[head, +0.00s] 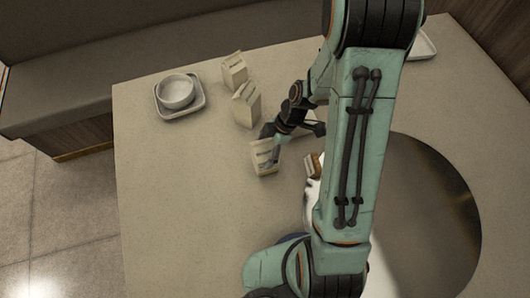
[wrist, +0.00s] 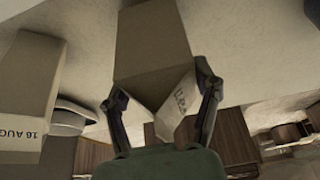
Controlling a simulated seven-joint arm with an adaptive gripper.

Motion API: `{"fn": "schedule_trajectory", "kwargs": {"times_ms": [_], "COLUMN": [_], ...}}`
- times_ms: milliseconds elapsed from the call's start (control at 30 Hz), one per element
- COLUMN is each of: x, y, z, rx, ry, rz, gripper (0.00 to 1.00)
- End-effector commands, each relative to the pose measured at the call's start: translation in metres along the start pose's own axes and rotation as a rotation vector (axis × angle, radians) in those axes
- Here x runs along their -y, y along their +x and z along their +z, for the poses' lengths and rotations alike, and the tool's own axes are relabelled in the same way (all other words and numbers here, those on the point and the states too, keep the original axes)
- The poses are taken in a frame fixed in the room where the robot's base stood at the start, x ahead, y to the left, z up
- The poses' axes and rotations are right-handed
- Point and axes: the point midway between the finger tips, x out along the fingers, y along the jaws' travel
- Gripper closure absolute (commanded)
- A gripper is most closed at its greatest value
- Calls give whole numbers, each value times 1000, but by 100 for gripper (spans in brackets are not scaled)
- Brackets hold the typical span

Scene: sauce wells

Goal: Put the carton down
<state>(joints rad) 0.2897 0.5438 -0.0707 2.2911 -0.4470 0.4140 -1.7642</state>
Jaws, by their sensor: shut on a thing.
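My gripper (head: 268,143) is shut on a beige carton (head: 264,160) at the left-middle of the table (head: 190,210). In the wrist view the held carton (wrist: 155,45) sits between the two fingers (wrist: 160,100), with dark print on one pale face. I cannot tell whether its base touches the table. A second carton (head: 246,106) stands behind it, and a third carton (head: 234,70) stands farther back. One other carton (wrist: 28,85), printed "16 AUG", shows at the left of the wrist view.
A white bowl (head: 176,92) sits on a square tray (head: 182,113) at the back left. A large dark round surface (head: 430,220) lies at the right. A pale bottle-like item with a brown top (head: 312,165) is partly hidden by my arm. The table's left front is clear.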

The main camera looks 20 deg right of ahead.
Motion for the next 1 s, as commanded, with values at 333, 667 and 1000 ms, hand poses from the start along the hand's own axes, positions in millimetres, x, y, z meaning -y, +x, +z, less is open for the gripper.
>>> {"fn": "schedule_trajectory", "kwargs": {"times_ms": [333,667,1000], "x": [0,0,-1], "y": [18,20,16], "z": [7,8,7], "rx": [0,1,1], "ry": [-1,0,0], "rz": [2,1,3], "gripper": [78,11,11]}}
